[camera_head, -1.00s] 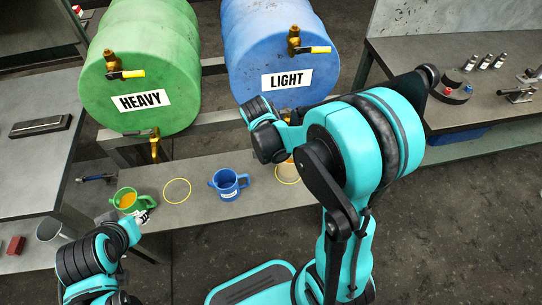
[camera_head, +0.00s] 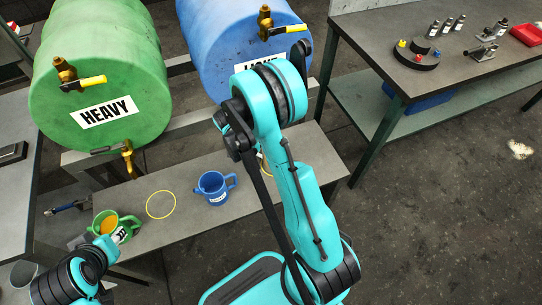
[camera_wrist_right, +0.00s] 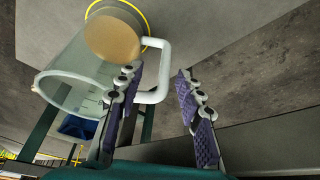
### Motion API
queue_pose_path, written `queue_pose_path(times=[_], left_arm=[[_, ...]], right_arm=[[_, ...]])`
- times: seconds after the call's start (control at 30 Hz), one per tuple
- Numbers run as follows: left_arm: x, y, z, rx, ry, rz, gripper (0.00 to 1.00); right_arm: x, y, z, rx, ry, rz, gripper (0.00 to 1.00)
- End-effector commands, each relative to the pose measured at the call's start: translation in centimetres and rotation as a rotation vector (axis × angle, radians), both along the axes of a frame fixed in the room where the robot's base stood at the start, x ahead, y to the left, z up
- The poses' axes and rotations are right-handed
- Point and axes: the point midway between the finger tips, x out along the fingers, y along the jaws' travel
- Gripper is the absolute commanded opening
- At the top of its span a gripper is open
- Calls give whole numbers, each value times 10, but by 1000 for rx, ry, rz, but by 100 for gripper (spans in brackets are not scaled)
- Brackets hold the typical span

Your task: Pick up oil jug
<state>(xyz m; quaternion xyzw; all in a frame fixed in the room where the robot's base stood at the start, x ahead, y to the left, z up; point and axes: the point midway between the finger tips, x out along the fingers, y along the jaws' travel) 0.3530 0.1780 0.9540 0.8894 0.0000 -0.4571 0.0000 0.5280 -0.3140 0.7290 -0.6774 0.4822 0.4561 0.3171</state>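A green jug (camera_head: 109,224) with orange liquid stands at the left of the low bench, beside my left gripper (camera_head: 106,246); whether its fingers touch the jug is unclear. A blue jug (camera_head: 213,187) stands upright further right. In the right wrist view, a pale, see-through jug (camera_wrist_right: 75,75) with a tan disc (camera_wrist_right: 112,38) at one end and a side handle (camera_wrist_right: 162,70) is close up. My right gripper (camera_wrist_right: 160,105) is open, with part of the handle showing between its spread fingers. In the head view, my right arm hides this jug and gripper.
A yellow ring (camera_head: 161,204) lies empty on the bench (camera_head: 150,240). A green HEAVY barrel (camera_head: 98,80) and a blue barrel (camera_head: 240,50) with taps stand behind. A worktable (camera_head: 385,50) with small parts is at upper right.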

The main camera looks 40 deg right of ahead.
Motion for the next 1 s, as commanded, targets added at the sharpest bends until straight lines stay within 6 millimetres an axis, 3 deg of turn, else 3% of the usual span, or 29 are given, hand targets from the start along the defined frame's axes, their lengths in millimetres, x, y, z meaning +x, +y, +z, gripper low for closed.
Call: queue_pose_path(times=[0.23,0.5,0.53,0.67,1.0], left_arm=[[0,0,-25,0,0,0,35],[0,0,-25,0,0,0,35],[0,0,-25,0,0,0,35],[0,0,-25,0,0,0,35],[0,0,-25,0,0,0,35]], right_arm=[[11,-14,-37,0,-1,-2,37],[12,-17,-41,0,0,0,37],[12,-17,-41,0,0,0,34],[12,-17,-40,0,0,0,0],[12,-17,-40,-1,0,1,0]])
